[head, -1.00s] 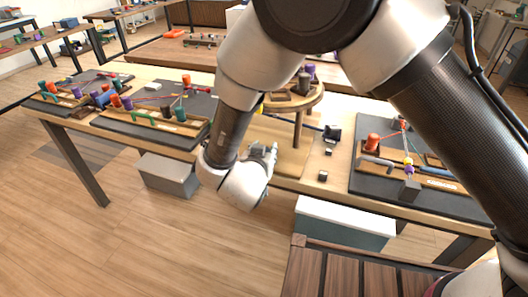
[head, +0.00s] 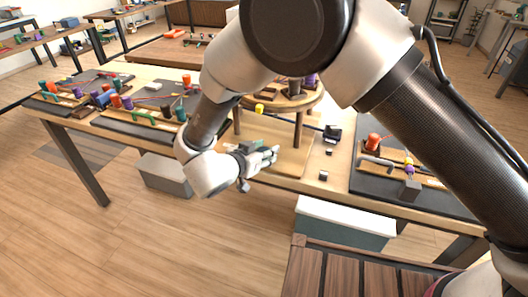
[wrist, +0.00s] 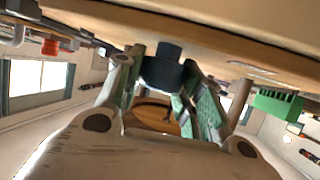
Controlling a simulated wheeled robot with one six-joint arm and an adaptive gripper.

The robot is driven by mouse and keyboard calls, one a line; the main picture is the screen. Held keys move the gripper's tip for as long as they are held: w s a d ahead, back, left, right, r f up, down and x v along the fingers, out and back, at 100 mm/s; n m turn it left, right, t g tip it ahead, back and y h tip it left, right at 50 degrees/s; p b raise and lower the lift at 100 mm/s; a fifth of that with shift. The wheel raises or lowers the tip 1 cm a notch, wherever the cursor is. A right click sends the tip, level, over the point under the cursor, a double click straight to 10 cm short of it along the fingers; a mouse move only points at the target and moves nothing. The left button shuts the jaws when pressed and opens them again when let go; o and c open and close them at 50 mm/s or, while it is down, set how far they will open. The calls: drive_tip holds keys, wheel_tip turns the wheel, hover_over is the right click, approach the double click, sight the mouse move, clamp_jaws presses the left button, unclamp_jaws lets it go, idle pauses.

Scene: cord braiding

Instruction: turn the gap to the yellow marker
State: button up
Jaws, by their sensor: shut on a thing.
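A round wooden braiding disk (head: 313,101) stands on posts over a wooden base (head: 284,161), and my arm hides much of it. A small yellow piece (head: 260,108) shows at the disk's near left side; I cannot tell whether it is the yellow marker. The gap cannot be made out. My gripper (head: 268,155) is low in front of the stand, below the disk. In the wrist view my gripper (wrist: 163,88) has its green-padded fingers on either side of a dark blue cylinder (wrist: 163,68), closed on it.
A dark block (head: 332,132) and small dark cubes (head: 323,175) lie right of the stand. Dark mats with boards and coloured bobbins are at left (head: 150,128) and right (head: 378,190). Bins stand under the table (head: 345,222).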

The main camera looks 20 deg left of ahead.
drive_tip(key=shift+r, duration=0.1)
drive_tip(key=o, duration=1)
drive_tip(key=v, duration=1.2)
